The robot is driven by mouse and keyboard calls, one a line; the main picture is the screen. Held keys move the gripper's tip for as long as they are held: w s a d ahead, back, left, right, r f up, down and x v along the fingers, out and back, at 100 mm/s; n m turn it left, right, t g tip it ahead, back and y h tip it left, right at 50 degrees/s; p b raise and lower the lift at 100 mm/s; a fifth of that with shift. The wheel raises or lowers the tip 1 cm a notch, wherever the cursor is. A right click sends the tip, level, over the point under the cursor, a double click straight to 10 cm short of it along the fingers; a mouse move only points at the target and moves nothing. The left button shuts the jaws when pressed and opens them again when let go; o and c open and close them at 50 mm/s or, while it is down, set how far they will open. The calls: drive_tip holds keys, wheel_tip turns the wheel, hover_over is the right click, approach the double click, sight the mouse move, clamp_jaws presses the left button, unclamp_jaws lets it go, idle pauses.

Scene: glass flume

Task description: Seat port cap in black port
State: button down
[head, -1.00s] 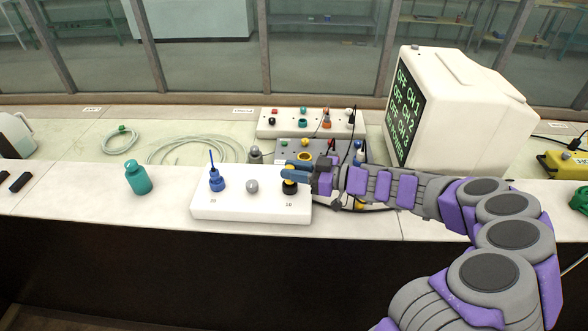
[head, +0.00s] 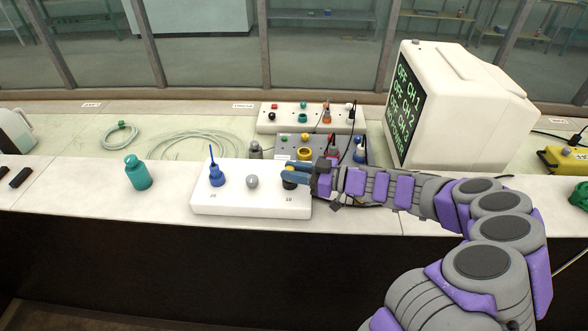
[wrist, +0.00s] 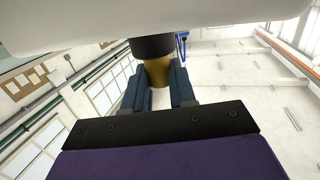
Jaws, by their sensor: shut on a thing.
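A white block (head: 240,203) stands on the bench with a blue port (head: 216,177) at left, a grey knob-like top (head: 252,182) in the middle and a black port (head: 289,184) at right. My gripper (head: 290,174) is directly over the black port. In the wrist view, my gripper's blue fingers (wrist: 158,92) are shut on a yellow-brown port cap (wrist: 158,71). The cap meets the black port (wrist: 152,46), in line with it. In the head view the fingers hide the cap. How deep it sits cannot be told.
A teal bottle (head: 138,172) stands left of the block. Behind are a grey box (head: 322,148) with leads, a white panel (head: 290,127) with coloured knobs and a large monitor (head: 455,110). The bench front between bottle and block is clear.

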drive_tip(key=shift+f, duration=0.2)
drive_tip(key=c, duration=0.8)
unclamp_jaws()
drive_tip(key=shift+c, duration=0.2)
drive_tip(key=shift+d, duration=0.1)
drive_tip(key=p+v, duration=0.2)
drive_tip(key=v, duration=1.5)
drive_tip(key=shift+d+p, duration=0.15)
drive_tip(key=shift+p, duration=0.15)
